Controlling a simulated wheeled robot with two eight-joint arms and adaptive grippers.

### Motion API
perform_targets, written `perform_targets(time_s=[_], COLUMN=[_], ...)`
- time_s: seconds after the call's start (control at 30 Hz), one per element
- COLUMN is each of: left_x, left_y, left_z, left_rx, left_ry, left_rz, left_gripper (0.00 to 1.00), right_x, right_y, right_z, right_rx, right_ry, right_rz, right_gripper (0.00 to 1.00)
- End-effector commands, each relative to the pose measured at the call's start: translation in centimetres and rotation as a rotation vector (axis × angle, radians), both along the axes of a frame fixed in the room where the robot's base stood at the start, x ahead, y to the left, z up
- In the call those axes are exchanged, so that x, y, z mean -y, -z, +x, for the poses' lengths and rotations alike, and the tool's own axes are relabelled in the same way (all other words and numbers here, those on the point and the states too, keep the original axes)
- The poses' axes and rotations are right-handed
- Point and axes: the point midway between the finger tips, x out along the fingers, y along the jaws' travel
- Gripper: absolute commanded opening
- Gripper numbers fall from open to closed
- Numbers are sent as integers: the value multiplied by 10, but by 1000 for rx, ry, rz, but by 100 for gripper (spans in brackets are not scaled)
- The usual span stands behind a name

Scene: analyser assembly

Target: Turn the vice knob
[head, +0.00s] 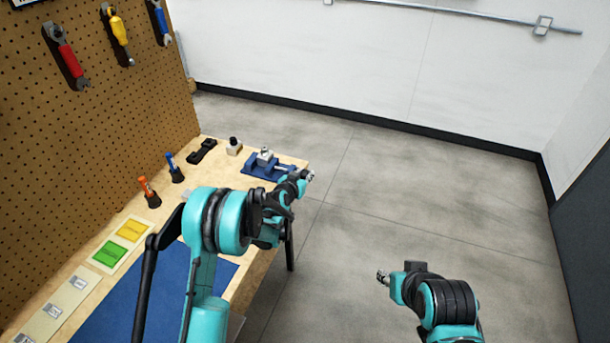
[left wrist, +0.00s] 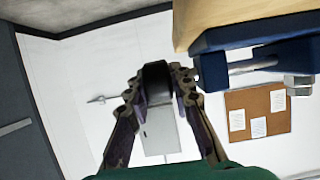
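The blue vice (head: 256,169) with silver metal parts sits at the far right corner of the workbench. In the left wrist view the vice (left wrist: 240,42) shows close at the upper right, with its metal screw shaft (left wrist: 255,66). My left gripper (head: 306,176) is at the vice's right end, just off the bench edge. In the left wrist view its fingers (left wrist: 158,88) are apart, and the right finger is close to the end of the vice. The knob itself is not clearly visible; the finger may hide it. My right gripper (head: 383,277) is over the floor, too small to read.
The wooden bench (head: 222,156) also holds a black part (head: 202,151), an orange-handled tool (head: 148,192), a blue-handled tool (head: 173,168) and a blue mat (head: 125,303). The floor on the right is clear.

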Motion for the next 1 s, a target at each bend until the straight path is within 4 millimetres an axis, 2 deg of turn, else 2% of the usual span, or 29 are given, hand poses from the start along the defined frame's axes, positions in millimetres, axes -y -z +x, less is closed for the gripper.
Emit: perform_targets(time_s=[0.27,0.7,1.0], left_x=[0,1,1], left_y=[-3,-3,-1], left_z=[1,2,3], left_rx=[-61,-355,-518], left_ry=[1,0,0], left_rz=[20,116,169], left_gripper=[0,0,0], right_x=[0,0,0], right_y=[-9,-39,-51], right_z=[0,0,0], right_rx=[0,0,0], right_ry=[0,0,0], right_rz=[0,0,0], right_gripper=[40,40,40])
